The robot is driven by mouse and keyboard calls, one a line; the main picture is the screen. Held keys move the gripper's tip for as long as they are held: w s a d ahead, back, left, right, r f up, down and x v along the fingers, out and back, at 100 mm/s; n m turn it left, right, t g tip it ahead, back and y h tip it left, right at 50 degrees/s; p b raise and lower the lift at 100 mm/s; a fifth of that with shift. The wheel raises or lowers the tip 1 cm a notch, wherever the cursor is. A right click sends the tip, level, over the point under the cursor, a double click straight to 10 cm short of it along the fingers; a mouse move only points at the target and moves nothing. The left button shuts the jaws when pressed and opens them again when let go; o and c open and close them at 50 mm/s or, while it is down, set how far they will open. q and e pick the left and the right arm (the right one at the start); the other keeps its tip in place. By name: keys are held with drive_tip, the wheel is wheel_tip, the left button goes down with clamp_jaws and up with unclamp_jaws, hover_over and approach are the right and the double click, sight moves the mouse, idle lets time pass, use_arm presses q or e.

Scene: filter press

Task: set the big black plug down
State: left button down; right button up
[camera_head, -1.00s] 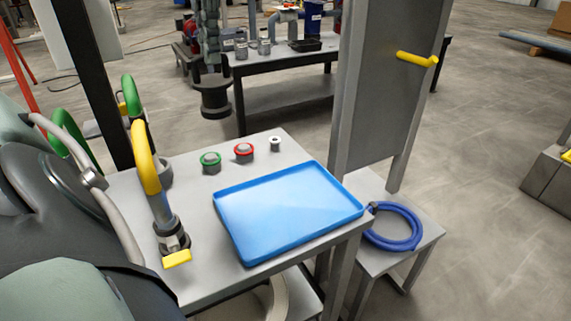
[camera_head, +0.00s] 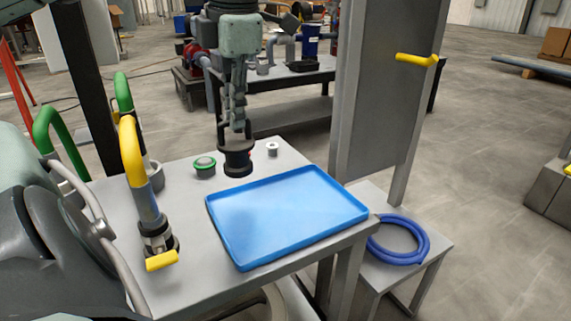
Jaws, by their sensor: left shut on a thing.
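The big black plug (camera_head: 238,162) is a dark, wide-rimmed cylinder with a narrower upper part. It hangs upright below my left gripper (camera_head: 237,128), whose grey fingers are shut on its top. My right gripper is not in view.
A green-ringed cap (camera_head: 204,166) and a small white spool-like part (camera_head: 272,149) stand near the plug. A yellow-handled valve pipe (camera_head: 134,155) rises at the left. A grey upright panel (camera_head: 380,90) stands right of the table. The blue tray is empty.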

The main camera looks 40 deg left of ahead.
use_arm(q)
drive_tip(key=w+d+f, duration=0.5)
drive_tip(key=d+f, duration=0.1)
drive_tip(key=f, duration=0.3)
drive_tip(key=shift+w, duration=0.3)
drive_tip(key=c, duration=1.6)
unclamp_jaws()
drive_tip(key=shift+f, duration=0.1)
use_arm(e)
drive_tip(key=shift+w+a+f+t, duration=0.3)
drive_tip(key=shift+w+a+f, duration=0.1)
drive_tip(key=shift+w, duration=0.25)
